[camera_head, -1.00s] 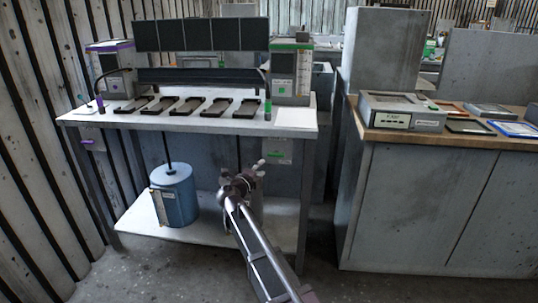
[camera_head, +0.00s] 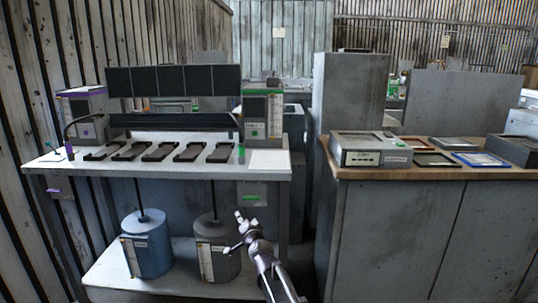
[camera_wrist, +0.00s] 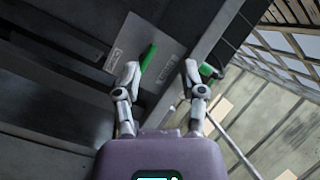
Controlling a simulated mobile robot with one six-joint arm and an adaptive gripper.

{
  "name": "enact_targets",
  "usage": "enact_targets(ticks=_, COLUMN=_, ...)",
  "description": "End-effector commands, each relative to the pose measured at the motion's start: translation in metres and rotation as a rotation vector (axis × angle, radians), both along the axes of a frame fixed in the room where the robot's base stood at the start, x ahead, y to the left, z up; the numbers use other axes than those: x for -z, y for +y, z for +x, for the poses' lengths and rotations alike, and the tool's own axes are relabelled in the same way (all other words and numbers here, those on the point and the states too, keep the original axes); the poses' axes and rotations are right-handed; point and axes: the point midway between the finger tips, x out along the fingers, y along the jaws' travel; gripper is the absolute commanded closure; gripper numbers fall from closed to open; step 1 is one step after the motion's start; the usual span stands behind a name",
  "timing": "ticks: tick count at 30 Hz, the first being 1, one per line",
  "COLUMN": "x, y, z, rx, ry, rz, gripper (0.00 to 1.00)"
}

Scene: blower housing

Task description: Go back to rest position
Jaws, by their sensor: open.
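My gripper (camera_head: 240,232) shows in the head view in front of the workbench, below the level of its top and in front of the grey canister. In the wrist view my gripper (camera_wrist: 160,82) has its two fingers spread apart, with nothing between them. The workbench (camera_head: 200,172) holds a row of several dark flat trays (camera_head: 160,152) in front of a dark panel. A blue canister (camera_head: 148,248) and a grey canister (camera_head: 214,258) stand on its lower shelf. My gripper partly hides the grey canister's right side.
A box with a green band (camera_head: 262,112) and one with a purple band (camera_head: 84,106) stand on the bench. On the right, a grey cabinet (camera_head: 400,240) carries a device (camera_head: 370,150) and several flat frames. A tall grey block (camera_head: 348,95) stands behind it.

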Motion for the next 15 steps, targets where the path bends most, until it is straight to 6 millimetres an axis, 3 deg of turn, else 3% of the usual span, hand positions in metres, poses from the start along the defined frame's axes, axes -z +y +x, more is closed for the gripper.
enact_targets(ticks=8, x=0.05, y=-0.034, z=-0.042, rx=-0.18, ry=0.171, rz=-0.275, gripper=0.47)
enact_targets(ticks=15, x=0.099, y=-0.08, z=-0.089, rx=-0.3, ry=0.381, rz=-0.5, gripper=0.47)
